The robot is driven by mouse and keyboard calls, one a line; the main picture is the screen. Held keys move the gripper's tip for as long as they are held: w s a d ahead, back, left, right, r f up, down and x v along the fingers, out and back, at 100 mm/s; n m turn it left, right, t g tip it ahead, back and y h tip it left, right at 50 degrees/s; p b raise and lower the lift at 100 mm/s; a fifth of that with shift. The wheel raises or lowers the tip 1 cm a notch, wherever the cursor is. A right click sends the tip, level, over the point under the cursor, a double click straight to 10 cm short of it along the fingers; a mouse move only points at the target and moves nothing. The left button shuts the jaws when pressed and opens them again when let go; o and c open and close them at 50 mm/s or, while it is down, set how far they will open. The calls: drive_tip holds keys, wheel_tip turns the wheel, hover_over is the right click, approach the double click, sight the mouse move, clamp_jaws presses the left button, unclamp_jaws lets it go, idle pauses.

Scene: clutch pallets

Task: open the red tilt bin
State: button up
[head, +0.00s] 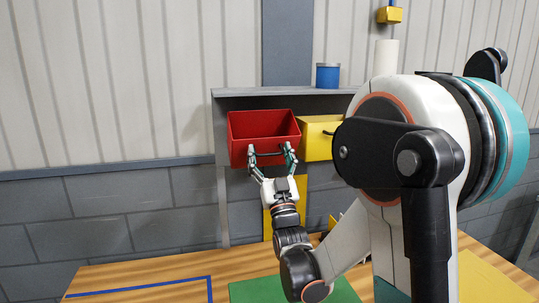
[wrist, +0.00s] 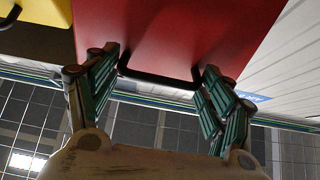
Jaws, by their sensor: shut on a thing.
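The red tilt bin (head: 240,152) sits in the grey wall rack, tipped forward with its open top and inside showing in the head view. Its red front (wrist: 185,35) fills the top middle of the wrist view. A black bar handle (wrist: 160,79) is on that front. My gripper (head: 270,155) is at the lower front of the bin, with one finger at each end of the handle. In the wrist view, my gripper (wrist: 160,62) has its green fingers wide apart, shut on the handle across its length. The fingertips' contact is partly hidden.
A yellow bin (head: 316,143) is right beside the red one, partly hidden by my arm. A blue can (head: 327,76) and a white cylinder (head: 385,57) stand on the rack top (head: 240,92). Below is a wooden table (head: 110,275) with a green mat (head: 255,290).

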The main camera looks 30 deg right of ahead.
drive_tip(key=shift+f, duration=0.1)
drive_tip(key=o, duration=1.5)
drive_tip(key=shift+w+f, duration=0.1)
drive_tip(key=shift+w, duration=0.1)
drive_tip(key=shift+s, duration=0.1)
drive_tip(key=shift+v, duration=3.7)
